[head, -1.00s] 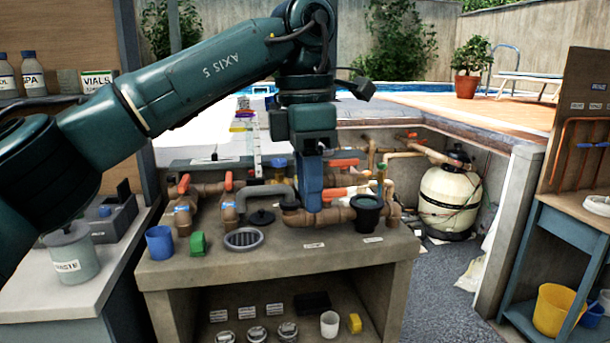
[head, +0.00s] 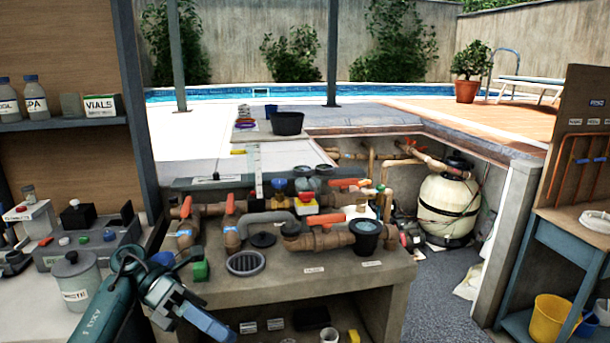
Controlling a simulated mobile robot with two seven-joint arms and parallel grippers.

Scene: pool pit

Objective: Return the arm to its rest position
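My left arm (head: 105,305) is folded low at the bottom left of the head view. Its blue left gripper (head: 212,326) points down and to the right, in front of the concrete bench (head: 285,292). It appears clear of the bench pipes, and I see nothing hanging from it. The fingers show edge-on, so I cannot tell whether they are open or shut. The arm and gripper hide part of the bench's left front. My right gripper is not in view.
Brown pipes with orange-handled valves (head: 325,242), a black strainer pot (head: 365,237) and a round grate (head: 245,263) crowd the bench top. A blue cup (head: 162,259) and green block (head: 200,270) sit near the gripper. A lidded jar (head: 76,282) stands left.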

